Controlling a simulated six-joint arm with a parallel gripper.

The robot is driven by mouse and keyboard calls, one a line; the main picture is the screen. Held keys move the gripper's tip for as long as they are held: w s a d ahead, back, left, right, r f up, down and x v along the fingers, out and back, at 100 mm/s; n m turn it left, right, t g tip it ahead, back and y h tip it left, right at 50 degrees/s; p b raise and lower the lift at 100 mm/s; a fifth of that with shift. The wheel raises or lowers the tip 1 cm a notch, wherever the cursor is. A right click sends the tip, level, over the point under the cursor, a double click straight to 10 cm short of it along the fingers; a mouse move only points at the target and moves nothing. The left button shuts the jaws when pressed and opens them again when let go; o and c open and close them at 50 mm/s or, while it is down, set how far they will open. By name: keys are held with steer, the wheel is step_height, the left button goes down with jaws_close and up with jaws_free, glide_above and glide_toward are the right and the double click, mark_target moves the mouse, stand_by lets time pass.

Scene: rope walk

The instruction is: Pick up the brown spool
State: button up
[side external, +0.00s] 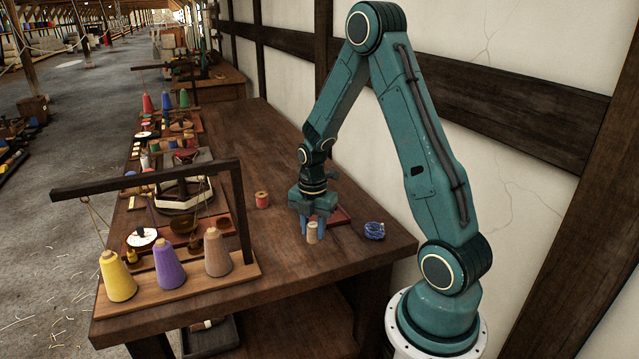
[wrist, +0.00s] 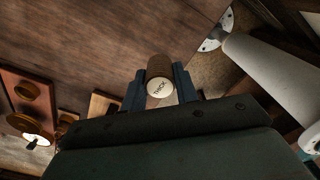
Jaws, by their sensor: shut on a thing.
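The brown spool (side external: 312,233) is a small wound cylinder, upright between the fingers of my gripper (side external: 312,226) in the side view. In the wrist view the brown spool (wrist: 159,70) has a pale lettered end facing the camera. The two dark fingers of my gripper (wrist: 160,88) press on it from both sides. The gripper points down over the near right part of the table. I cannot tell whether the spool's bottom touches the wood.
On the table (side external: 285,260), a red spool (side external: 262,199) stands left of the gripper and a blue coil (side external: 374,230) lies to its right. A red flat thing (side external: 341,215) lies behind. A wooden frame (side external: 150,180) with yellow, purple and tan cones stands at the left.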

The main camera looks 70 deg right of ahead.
mark_target(313, 225)
step_height(313, 225, up, 14)
stand_by(0.4)
stand_by(0.6)
